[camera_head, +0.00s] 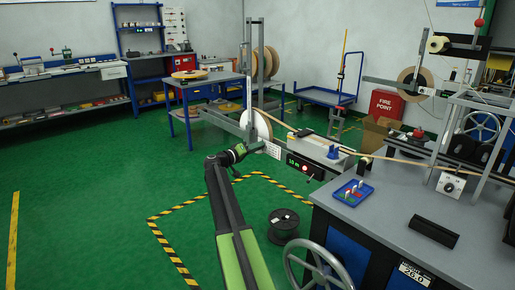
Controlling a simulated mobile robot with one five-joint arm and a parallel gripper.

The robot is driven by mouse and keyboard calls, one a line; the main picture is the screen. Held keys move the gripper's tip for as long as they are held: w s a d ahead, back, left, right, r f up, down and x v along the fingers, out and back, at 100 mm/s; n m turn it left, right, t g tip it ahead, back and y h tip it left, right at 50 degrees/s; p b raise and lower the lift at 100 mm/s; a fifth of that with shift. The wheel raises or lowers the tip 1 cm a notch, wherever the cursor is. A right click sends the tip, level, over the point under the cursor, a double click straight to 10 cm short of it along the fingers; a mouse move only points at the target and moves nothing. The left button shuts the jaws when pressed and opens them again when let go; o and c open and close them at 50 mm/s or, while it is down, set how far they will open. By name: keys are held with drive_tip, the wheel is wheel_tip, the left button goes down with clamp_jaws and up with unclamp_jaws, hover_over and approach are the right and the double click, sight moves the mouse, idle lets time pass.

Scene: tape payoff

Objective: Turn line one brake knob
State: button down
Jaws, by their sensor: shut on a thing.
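My gripper (241,151) is at the end of my green and black arm, in the middle of the view. It is shut on a small knob at the near side of the grey payoff stand (246,75), which I take as the line one brake knob. The jaws hide most of the knob, so its angle cannot be told. A white reel (256,124) hangs on the stand just behind the gripper. A white label plate (272,150) is right of the jaws.
A display box reading 10 m (298,166) sits close right of the gripper. A workbench (385,215) with a blue tray (345,193), a dial plate (450,185) and a handwheel (318,268) fills the right. A black spool (283,224) stands on the floor. Left floor is clear.

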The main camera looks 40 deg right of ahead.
drive_tip(key=shift+a+f+n, duration=0.1)
drive_tip(key=shift+n, duration=0.2)
idle(0.4)
drive_tip(key=c, duration=1.2)
unclamp_jaws()
drive_tip(key=shift+o, duration=0.2)
drive_tip(key=w+a, duration=0.1)
drive_tip(key=a, duration=1.6)
drive_tip(key=shift+a, duration=0.15)
